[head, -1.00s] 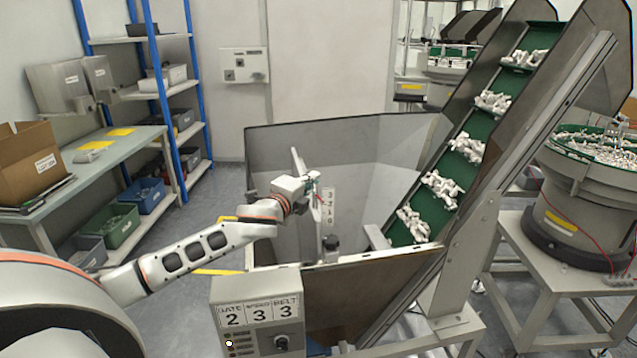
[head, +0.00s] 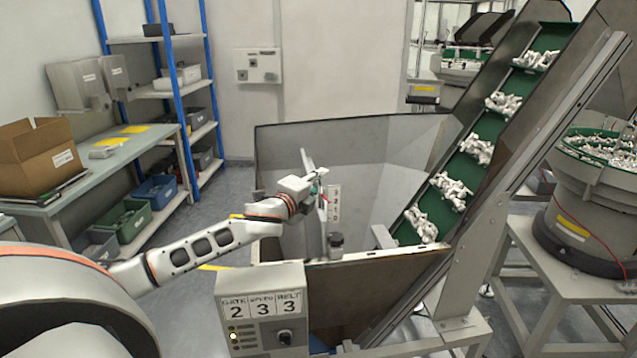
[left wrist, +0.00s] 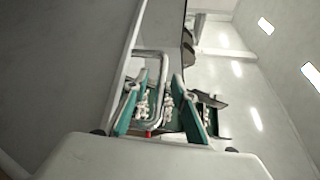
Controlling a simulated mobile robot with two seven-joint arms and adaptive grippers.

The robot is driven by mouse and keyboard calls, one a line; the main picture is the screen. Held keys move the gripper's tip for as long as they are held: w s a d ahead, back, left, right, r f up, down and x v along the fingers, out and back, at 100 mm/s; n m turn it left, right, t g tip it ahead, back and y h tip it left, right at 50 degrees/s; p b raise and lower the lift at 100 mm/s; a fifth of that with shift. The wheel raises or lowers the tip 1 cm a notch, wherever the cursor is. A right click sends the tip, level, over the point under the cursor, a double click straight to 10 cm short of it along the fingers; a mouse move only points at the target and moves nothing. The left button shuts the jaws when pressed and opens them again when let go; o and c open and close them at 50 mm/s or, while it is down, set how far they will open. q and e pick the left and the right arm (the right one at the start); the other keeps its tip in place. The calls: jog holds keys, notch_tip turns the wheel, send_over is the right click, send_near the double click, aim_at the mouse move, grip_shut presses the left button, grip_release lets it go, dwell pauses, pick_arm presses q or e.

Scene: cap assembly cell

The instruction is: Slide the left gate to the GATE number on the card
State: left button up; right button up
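The card (head: 262,306) on the grey control box reads GATE 2, SPEED 3, BELT 3. The left gate, a thin upright pale plate (head: 307,163), stands in the hopper beside a white number scale (head: 334,204); its scale reading is too small to tell. My left gripper (head: 320,184) is at the plate's upper part, next to the scale. In the left wrist view its two teal-padded fingers (left wrist: 161,103) stand apart. A grey looped handle (left wrist: 151,62) shows at the left finger; I cannot tell whether they touch. My right gripper is not in view.
The hopper's front wall (head: 375,280) stands below the gripper. The inclined green conveyor (head: 452,192) carries white parts at right. A bench with a carton (head: 40,155) is at left.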

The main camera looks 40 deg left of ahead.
pick_arm(q)
jog(key=s+d+r, duration=0.1)
jog(key=s+d, duration=0.1)
jog(key=s, duration=0.9)
jog(key=shift+s+r, duration=0.15)
jog(key=shift+s, duration=0.25)
dwell(0.3)
